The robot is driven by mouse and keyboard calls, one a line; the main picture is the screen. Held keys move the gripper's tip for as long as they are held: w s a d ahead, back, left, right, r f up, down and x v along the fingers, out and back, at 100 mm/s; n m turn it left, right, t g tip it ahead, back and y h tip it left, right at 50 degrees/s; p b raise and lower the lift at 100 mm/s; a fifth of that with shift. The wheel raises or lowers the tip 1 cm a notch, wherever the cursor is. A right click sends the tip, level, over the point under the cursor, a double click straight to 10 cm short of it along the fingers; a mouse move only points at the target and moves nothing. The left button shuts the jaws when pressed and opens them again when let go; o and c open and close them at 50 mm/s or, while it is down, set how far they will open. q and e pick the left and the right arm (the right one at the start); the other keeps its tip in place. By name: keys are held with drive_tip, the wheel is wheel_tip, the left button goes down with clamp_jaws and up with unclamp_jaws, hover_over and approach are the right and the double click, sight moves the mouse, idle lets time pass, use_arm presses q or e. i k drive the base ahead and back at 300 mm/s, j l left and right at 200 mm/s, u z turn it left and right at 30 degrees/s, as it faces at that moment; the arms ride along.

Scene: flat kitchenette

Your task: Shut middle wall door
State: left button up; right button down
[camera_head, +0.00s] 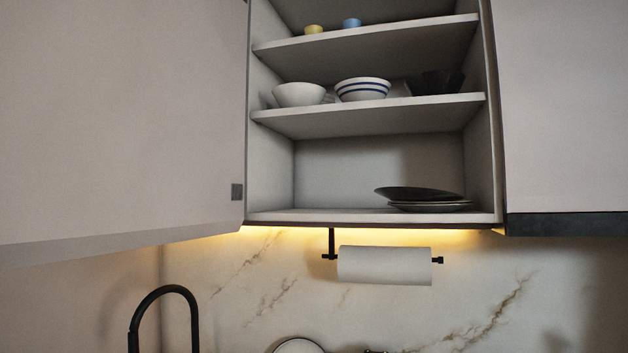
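The middle wall door (120,130) is a plain pale panel that stands wide open, swung out toward me on the left side of the head view. It is hinged at the left edge of the open wall cabinet (247,160), and a dark hinge piece shows near its lower right edge. The cabinet's shelves are fully exposed. No handle shows on the door, and its left and top edges are outside the picture. Neither of my grippers is in view.
Bowls (363,89) stand on the cabinet's middle shelf, and dark plates (425,199) lie on its bottom. A shut cabinet door (562,100) is at right. A paper towel roll (384,265) hangs below. A black faucet (163,291) rises at lower left.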

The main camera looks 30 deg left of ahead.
sight(123, 122)
drive_tip(key=k+j, duration=0.1)
drive_tip(key=j, duration=0.4)
drive_tip(key=k+j, duration=0.1)
drive_tip(key=j, duration=0.4)
drive_tip(key=k+j, duration=0.1)
drive_tip(key=j, duration=0.4)
drive_tip(key=k+j, duration=0.1)
drive_tip(key=j, duration=0.4)
drive_tip(key=k+j, duration=0.1)
drive_tip(key=j, duration=0.4)
drive_tip(key=z, duration=0.2)
